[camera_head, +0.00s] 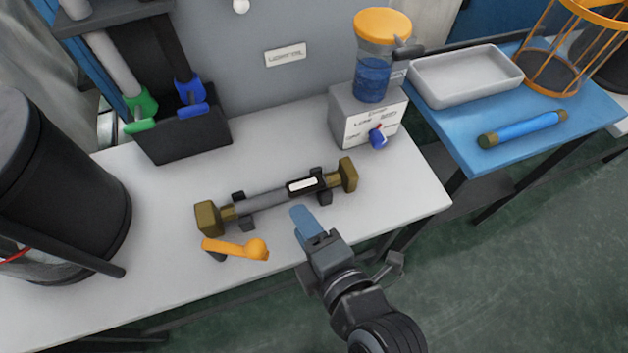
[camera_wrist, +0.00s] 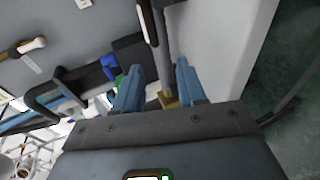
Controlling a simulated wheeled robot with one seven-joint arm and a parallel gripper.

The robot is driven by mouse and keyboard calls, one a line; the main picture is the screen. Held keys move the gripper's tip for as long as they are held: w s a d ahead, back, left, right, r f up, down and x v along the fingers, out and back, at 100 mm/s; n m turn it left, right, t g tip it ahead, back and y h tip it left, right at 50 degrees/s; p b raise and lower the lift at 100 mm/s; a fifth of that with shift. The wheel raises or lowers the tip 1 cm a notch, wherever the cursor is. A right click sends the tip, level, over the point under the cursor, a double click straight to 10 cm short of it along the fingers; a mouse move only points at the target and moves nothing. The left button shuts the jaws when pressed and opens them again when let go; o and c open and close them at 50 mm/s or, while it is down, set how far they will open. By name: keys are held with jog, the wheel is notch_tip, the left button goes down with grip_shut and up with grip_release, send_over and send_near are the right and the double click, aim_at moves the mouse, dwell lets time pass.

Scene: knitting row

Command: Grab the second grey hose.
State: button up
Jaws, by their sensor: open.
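A grey hose (camera_head: 268,199) with brass ends lies level across black holders on the white bench, with a white label on its right half. It is the only grey hose of this kind I can make out. My gripper (camera_head: 303,222) is open and empty, with blue fingers, just in front of the hose's middle and apart from it in the head view. In the wrist view a brass end (camera_wrist: 168,98) of the hose shows between the fingers of my gripper (camera_wrist: 158,78), beyond them; part of it is hidden by the gripper body.
A dispenser (camera_head: 368,112) with a blue knob stands behind right. A black holder (camera_head: 183,137) is at the back left. A blue hose (camera_head: 522,129) lies on the blue table at right.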

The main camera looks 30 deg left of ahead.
aim_at(285, 201)
jog(key=shift+w+a+f, duration=0.1)
jog(key=shift+w+a, duration=0.15)
jog(key=shift+a, duration=0.15)
jog(key=x, duration=0.6)
jog(key=shift+a+f+p, duration=0.2)
jog(key=shift+a+p, duration=0.05)
jog(key=shift+p, duration=0.15)
grip_shut()
